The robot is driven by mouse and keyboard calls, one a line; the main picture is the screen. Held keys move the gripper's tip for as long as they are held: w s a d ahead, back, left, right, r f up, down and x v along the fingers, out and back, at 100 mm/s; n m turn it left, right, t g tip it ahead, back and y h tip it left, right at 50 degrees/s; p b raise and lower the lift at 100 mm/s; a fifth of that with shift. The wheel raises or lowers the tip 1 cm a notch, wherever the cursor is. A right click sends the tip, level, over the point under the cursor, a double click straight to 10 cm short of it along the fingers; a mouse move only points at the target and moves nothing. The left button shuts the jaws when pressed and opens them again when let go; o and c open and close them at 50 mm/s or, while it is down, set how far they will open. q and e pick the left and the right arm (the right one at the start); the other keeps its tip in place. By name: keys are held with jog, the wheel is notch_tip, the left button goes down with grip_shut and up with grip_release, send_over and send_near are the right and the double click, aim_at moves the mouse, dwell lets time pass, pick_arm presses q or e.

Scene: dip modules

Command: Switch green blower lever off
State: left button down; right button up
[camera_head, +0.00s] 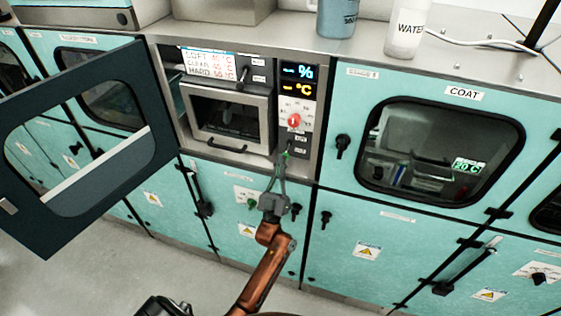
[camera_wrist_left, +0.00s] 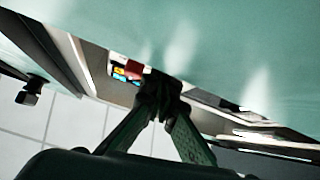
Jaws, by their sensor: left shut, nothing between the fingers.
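The control panel (camera_head: 296,105) beside the open oven chamber (camera_head: 228,112) has a red knob and two lit displays. My left gripper (camera_head: 285,160) is at the lower end of this panel, with its fingers pointing up. Its fingertips are shut together, also in the left wrist view (camera_wrist_left: 160,92), with nothing held. A small green spot shows at the fingertips in the head view; I cannot tell whether it is the green lever or the fingers.
The dark windowed door (camera_head: 100,190) stands open at the left. A closed COAT door (camera_head: 440,150) is at the right. A blue cup (camera_head: 337,18) and a white WATER bottle (camera_head: 405,35) stand on top. The floor in front is clear.

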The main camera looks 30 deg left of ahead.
jog(key=shift+f, duration=0.1)
dwell(0.5)
pick_arm(q)
jog(key=shift+f, duration=0.1)
jog(key=v, duration=1.2)
pick_arm(e)
jog(key=shift+d, duration=0.1)
